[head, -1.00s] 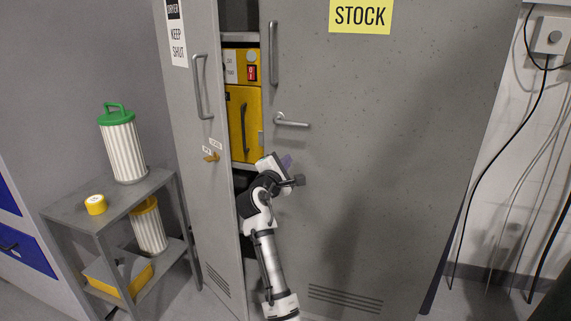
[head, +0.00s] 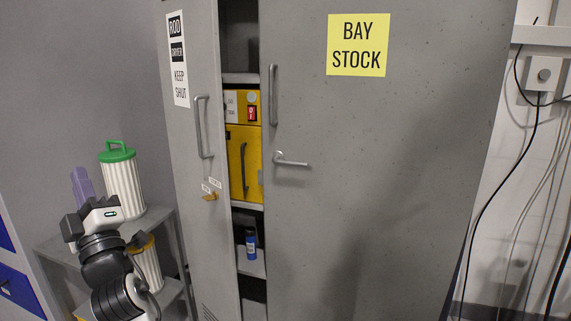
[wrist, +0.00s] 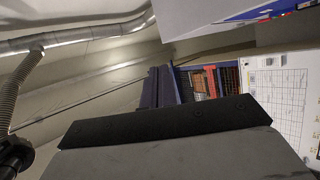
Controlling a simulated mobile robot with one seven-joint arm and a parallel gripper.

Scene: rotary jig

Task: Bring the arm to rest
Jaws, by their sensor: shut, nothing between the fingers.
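My arm is raised at the lower left of the head view, in front of the grey shelf stand (head: 160,222). My gripper (head: 81,183) points up there, with its purple fingers left of a ribbed white canister with a green lid (head: 122,180). In the wrist view my gripper's dark fingers (wrist: 160,88) are together with nothing between them. They point toward the upper part of the room, away from the cabinet.
A grey cabinet (head: 400,160) fills the middle, its left door (head: 199,120) partly open. Inside are a yellow box (head: 243,165) and a blue bottle (head: 251,244). A canister with a yellow lid (head: 147,262) stands low on the stand. Cables (head: 500,170) hang at the right.

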